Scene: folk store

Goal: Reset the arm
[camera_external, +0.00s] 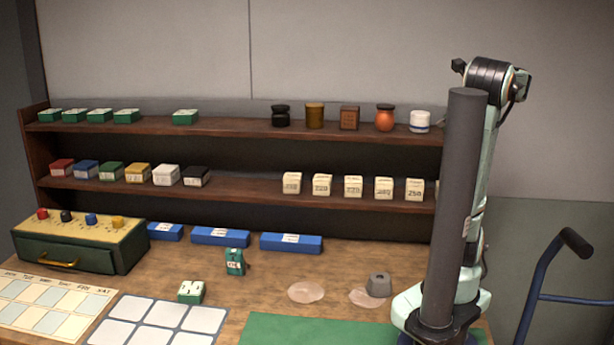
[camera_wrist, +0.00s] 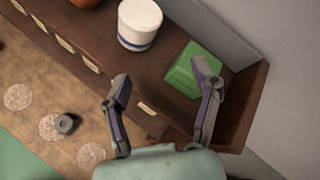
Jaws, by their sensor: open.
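In the wrist view my gripper (camera_wrist: 162,80) is open, with its two fingers spread wide apart and nothing between them. It hangs over the right end of a dark wooden shelf (camera_wrist: 165,105). A green box (camera_wrist: 188,70) lies on the shelf just beyond the fingertips, nearer the right finger. I cannot tell whether the right fingertip touches it. A white jar with a blue band (camera_wrist: 139,24) stands to the left of the box and also shows in the external view (camera_external: 420,121). In the external view my gripper is hidden behind my arm and a dark post.
The wooden shelf (camera_external: 240,128) holds green boxes (camera_external: 185,117), jars and several small labelled boxes. The table has a green drawer box (camera_external: 80,254), blue boxes (camera_external: 220,237), a small green device (camera_external: 235,262) and a grey weight (camera_external: 378,285). A blue handle (camera_external: 545,275) stands at right.

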